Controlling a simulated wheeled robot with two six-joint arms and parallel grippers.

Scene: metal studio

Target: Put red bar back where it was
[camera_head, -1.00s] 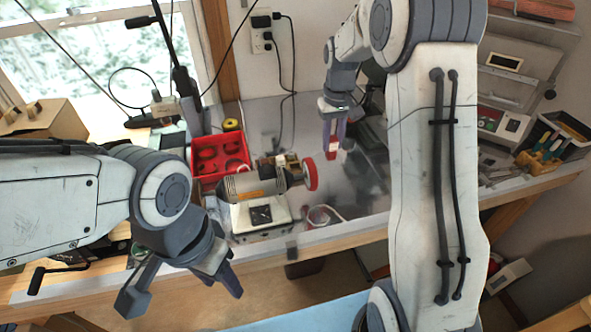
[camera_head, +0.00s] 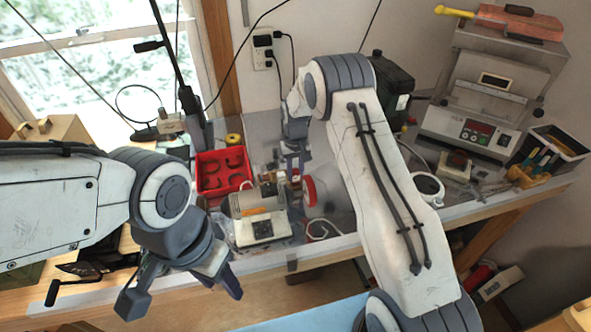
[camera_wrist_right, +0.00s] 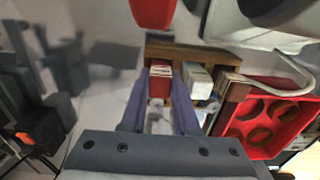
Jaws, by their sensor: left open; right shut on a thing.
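My right gripper (camera_head: 294,172) is at the wooden holder (camera_head: 268,176), behind the bench machine. In the right wrist view its two purple fingers (camera_wrist_right: 159,100) are shut on the red bar (camera_wrist_right: 160,82). The bar's far end is against the wooden holder (camera_wrist_right: 215,57), beside a white block (camera_wrist_right: 196,78) and a brown block (camera_wrist_right: 232,90). I cannot tell whether the bar is seated in it. The bar is mostly hidden in the head view. My left gripper (camera_head: 182,296) is open and empty in front of the bench edge.
The bench machine with a red round end (camera_head: 309,190) stands close in front of the right gripper. A red bin (camera_head: 222,172) with dark round pockets is to the left. A control box (camera_head: 470,130) and a tool tray (camera_head: 562,145) are at the right.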

